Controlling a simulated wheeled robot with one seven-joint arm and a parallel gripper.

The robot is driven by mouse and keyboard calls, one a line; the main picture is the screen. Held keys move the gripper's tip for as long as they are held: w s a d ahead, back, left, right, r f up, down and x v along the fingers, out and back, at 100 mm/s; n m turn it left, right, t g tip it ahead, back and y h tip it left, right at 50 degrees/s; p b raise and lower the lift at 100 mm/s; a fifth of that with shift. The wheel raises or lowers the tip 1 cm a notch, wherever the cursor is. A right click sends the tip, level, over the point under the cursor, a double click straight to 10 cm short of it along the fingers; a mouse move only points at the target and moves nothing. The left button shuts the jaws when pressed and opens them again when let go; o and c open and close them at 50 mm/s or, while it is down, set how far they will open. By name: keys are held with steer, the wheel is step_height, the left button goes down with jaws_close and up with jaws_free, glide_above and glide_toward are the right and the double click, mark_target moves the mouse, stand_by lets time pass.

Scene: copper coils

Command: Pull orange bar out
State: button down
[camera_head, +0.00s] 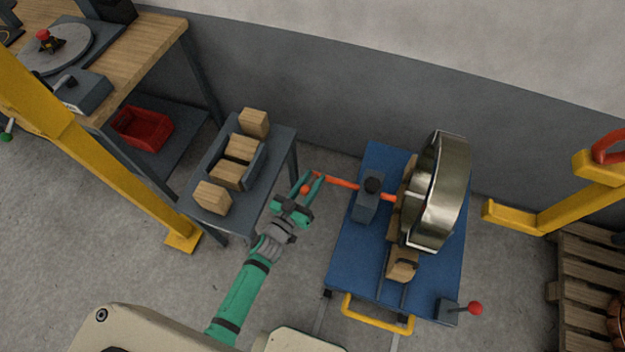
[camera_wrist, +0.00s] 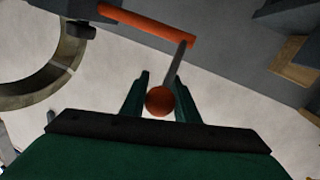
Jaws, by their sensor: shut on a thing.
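The orange bar (camera_head: 342,181) runs level from near my gripper to the right, through a grey block with a black knob (camera_head: 372,186) on the blue cart, toward the metal coil (camera_head: 438,190). In the wrist view the bar (camera_wrist: 148,25) lies beyond the fingers, with a thin grey stem from its near end to an orange ball (camera_wrist: 159,101). My gripper (camera_head: 308,187) is shut on this ball, left of the cart. The wrist view shows the green fingers (camera_wrist: 160,98) on both sides of the ball.
The blue cart (camera_head: 352,255) carries wooden chocks and a red-knobbed lever (camera_head: 474,309). A small grey table (camera_head: 275,150) with wooden blocks stands left of my gripper. A yellow post (camera_head: 110,155) is farther left. Bare floor lies between table and cart.

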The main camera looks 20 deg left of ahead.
steer(key=c, duration=1.7)
jaws_free()
steer(key=shift+a, duration=0.55)
steer(key=o, duration=0.3)
steer(key=shift+w+d, duration=0.1)
steer(key=shift+d, duration=0.05)
steer(key=shift+s, duration=0.7)
steer(key=shift+y, duration=0.3)
steer(key=s, duration=0.3)
steer(key=s+a, duration=0.1)
steer(key=s, duration=0.2)
steer(key=s+a, duration=0.1)
steer(key=s, duration=0.2)
steer(key=shift+s+a, duration=0.1)
steer(key=shift+s, duration=0.1)
